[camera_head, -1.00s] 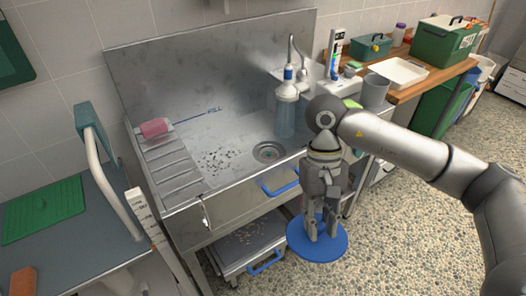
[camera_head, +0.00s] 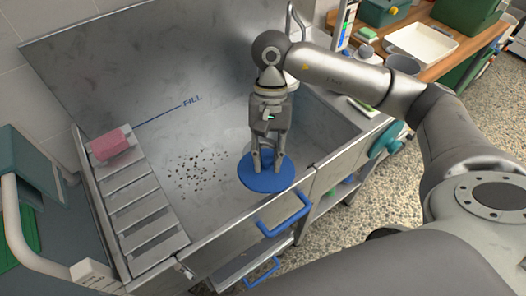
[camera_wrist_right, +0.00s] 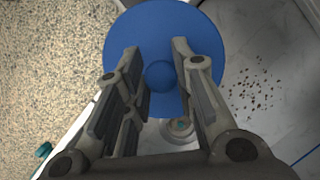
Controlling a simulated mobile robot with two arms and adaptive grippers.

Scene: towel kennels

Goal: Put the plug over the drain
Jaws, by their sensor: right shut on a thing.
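The plug is a flat blue disc (camera_head: 267,184) with a round knob on top. My right gripper (camera_head: 267,163) points down with its fingers on either side of the knob and holds the plug, which looks raised near the front of the steel sink. The wrist view shows the blue disc (camera_wrist_right: 205,50) under the fingertips (camera_wrist_right: 155,65), partly over the sink's front edge. The drain (camera_wrist_right: 180,127) shows between the fingers there, beside the disc and not under it. In the head view the drain is hidden behind my gripper and the plug. My left gripper is out of view.
The sink's basin (camera_head: 215,130) has dark specks (camera_head: 200,170) left of the plug. A slatted drainboard (camera_head: 140,205) with a pink sponge (camera_head: 110,143) lies at left. A blue handle (camera_head: 284,214) sticks out at the sink's front. A wooden counter stands at back right.

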